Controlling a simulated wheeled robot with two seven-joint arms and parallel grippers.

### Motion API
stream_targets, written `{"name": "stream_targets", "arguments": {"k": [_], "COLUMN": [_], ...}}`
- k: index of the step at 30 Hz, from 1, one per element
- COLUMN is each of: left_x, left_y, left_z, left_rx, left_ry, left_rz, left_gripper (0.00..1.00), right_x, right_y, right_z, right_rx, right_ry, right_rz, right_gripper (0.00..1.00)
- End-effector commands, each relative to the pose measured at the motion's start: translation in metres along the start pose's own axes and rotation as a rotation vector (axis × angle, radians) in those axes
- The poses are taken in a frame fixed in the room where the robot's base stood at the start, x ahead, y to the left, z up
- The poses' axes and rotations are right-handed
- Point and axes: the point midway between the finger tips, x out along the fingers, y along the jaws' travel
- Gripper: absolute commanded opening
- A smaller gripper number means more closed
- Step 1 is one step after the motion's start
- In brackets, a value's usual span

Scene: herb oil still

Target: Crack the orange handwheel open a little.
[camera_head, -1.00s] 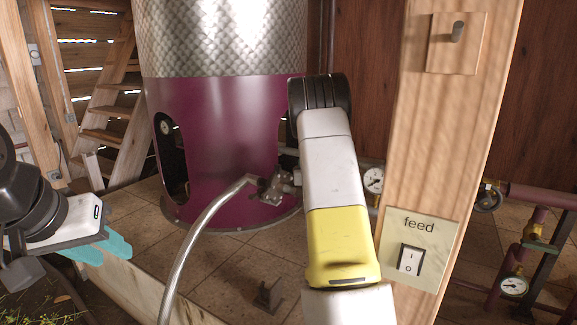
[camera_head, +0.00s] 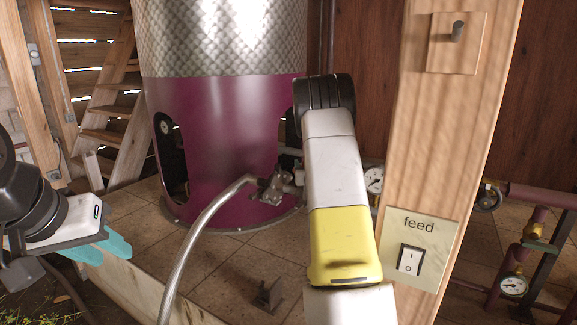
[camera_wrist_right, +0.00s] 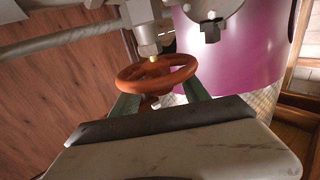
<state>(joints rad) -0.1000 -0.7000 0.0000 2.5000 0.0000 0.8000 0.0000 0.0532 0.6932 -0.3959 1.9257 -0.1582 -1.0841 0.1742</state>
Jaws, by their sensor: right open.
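The orange handwheel (camera_wrist_right: 157,74) shows in the right wrist view, below a brass stem and a grey valve body. My right gripper (camera_wrist_right: 160,94) is open, with one green finger on each side of the wheel's near part. I cannot tell whether the fingers touch the rim. In the head view the handwheel and my right gripper are hidden behind my right arm. My left gripper (camera_head: 105,248) is at the left of the head view, its teal fingers apart and empty, away from the valve.
The still's magenta base (camera_head: 235,150) stands on a tiled platform. A braided hose (camera_head: 195,245) runs from a metal fitting (camera_head: 275,185). A wooden post (camera_head: 440,140) with a feed switch (camera_head: 410,260) stands right of my arm. Pipes and a gauge (camera_head: 514,285) are farther right.

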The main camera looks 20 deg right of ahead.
Motion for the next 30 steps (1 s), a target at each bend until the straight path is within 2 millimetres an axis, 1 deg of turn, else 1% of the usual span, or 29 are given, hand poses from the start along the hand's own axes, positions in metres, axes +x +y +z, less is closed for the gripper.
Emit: {"name": "stream_targets", "arguments": {"k": [2, 5, 12, 15, 18, 22, 30], "left_x": [0.000, 0.000, 0.000, 0.000, 0.000, 0.000, 0.000], "left_y": [0.000, 0.000, 0.000, 0.000, 0.000, 0.000, 0.000], "left_z": [0.000, 0.000, 0.000, 0.000, 0.000, 0.000, 0.000], "left_rx": [0.000, 0.000, 0.000, 0.000, 0.000, 0.000, 0.000], "left_ry": [0.000, 0.000, 0.000, 0.000, 0.000, 0.000, 0.000], "left_rz": [0.000, 0.000, 0.000, 0.000, 0.000, 0.000, 0.000], "left_gripper": [0.34, 0.34, 0.34, 0.34, 0.34, 0.34, 0.34], "right_x": [-0.001, -0.009, -0.050, -0.065, -0.074, -0.078, -0.078], "right_y": [0.000, 0.000, 0.001, 0.001, 0.000, 0.000, 0.000], "right_z": [0.000, -0.001, 0.000, 0.000, 0.000, 0.000, 0.000], "right_rx": [0.000, 0.001, 0.002, 0.002, 0.000, 0.000, 0.000], "right_ry": [0.000, 0.000, -0.001, -0.001, 0.000, 0.000, 0.000], "right_rz": [0.000, 0.001, 0.001, 0.001, 0.001, 0.000, 0.000], "right_gripper": [0.53, 0.53, 0.53, 0.53, 0.53, 0.53, 0.53]}}
